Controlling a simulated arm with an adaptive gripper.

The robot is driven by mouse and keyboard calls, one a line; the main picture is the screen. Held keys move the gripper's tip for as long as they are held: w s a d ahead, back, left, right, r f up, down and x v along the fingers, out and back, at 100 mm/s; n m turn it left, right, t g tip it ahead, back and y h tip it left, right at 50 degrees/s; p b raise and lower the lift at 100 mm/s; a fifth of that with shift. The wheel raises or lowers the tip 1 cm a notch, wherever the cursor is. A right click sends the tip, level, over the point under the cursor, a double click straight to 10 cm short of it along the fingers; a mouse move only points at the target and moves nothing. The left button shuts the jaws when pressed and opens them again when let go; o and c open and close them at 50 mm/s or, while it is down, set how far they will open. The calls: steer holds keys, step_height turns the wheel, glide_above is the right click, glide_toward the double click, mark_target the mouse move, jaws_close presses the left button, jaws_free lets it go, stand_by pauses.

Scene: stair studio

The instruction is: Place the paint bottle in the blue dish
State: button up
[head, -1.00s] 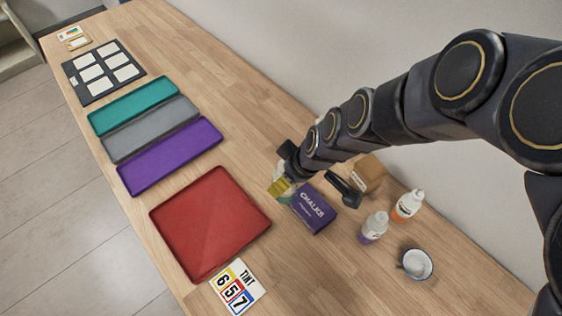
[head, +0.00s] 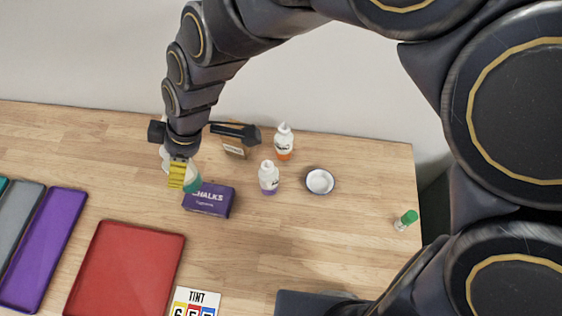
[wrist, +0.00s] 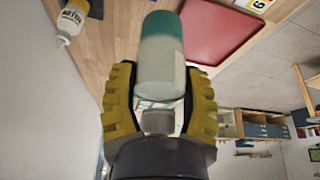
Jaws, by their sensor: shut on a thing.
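My gripper (head: 178,172), with yellow finger pads, is shut on a paint bottle (wrist: 161,60). The bottle is pale with a teal end; that end points away from the gripper in the wrist view. In the head view the bottle (head: 193,181) is partly hidden by the fingers, beside the left end of the purple chalk box. No plain blue dish shows; a small white round dish (head: 320,181) with a dark blue rim stands to the right of the gripper and looks empty.
A purple-based bottle (head: 269,177) and an orange-based bottle (head: 284,142) stand between gripper and dish. The chalk box (head: 212,199) and a brown box (head: 235,146) are close by. A red tray (head: 125,270) is front left; a green-and-clear item (head: 406,220) is far right.

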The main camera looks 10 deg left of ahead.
steer(key=w+d, duration=0.9)
steer(key=d, duration=0.4)
glide_above(320, 185)
steer(key=shift+f, duration=8.6)
steer(key=shift+f, duration=0.1)
steer(key=o, duration=1.1)
steer(key=shift+c, duration=0.2)
